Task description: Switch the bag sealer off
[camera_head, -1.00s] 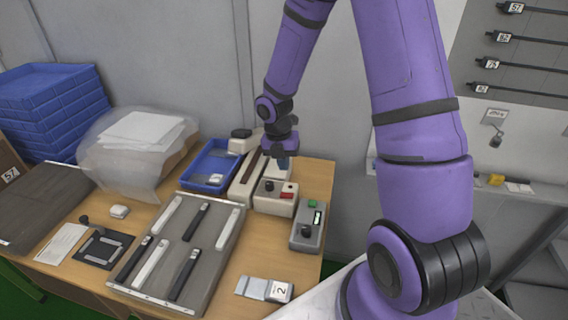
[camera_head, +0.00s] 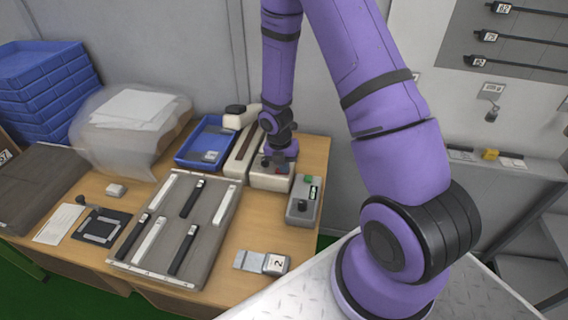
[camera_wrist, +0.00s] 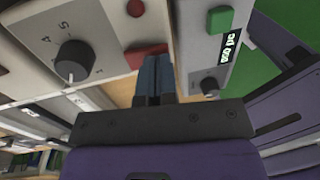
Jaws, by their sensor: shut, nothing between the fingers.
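The bag sealer (camera_head: 258,179) is a beige machine on the wooden table, with a long sealing bar at its back left. In the wrist view its panel (camera_wrist: 110,35) carries a black numbered dial (camera_wrist: 75,60), a round red part (camera_wrist: 135,8) and a red rocker switch (camera_wrist: 146,51). My gripper (camera_wrist: 155,62) is shut and empty, its dark fingertips just in front of the red switch and overlapping it in view. I cannot tell whether they touch, nor which way the rocker is tilted. In the head view my gripper (camera_head: 280,160) is over the panel and hides much of it.
A grey counter box (camera_head: 304,205) with a green button, display and knob stands close to the right of the sealer. A blue tray (camera_head: 190,157) is to the left. A grey rack (camera_head: 205,237) with bars lies in front. Bare table shows around them.

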